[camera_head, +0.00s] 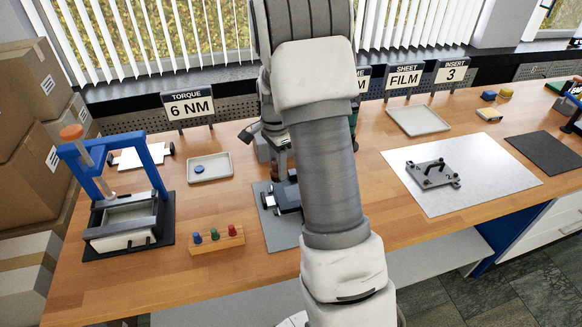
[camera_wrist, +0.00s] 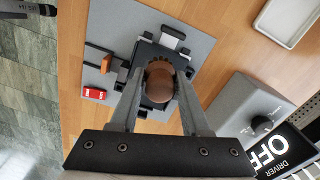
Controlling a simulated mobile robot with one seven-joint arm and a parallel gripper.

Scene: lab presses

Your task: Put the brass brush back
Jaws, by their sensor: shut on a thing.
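My gripper (camera_wrist: 159,88) points down in the wrist view, its two fingers shut on a round brown thing (camera_wrist: 158,78) seen from above. I cannot tell whether this is the end of the brass brush or a knob. Below it is a dark device (camera_wrist: 147,56) on a grey mat (camera_wrist: 103,22). A small orange-brown block (camera_wrist: 107,63) and a red piece (camera_wrist: 94,93) lie beside the device. I cannot pick out the brass brush for certain.
A blue-framed press (camera_head: 118,190) stands at the left. A wooden peg rack (camera_head: 216,240) and a shallow tray (camera_head: 210,167) lie near the middle.

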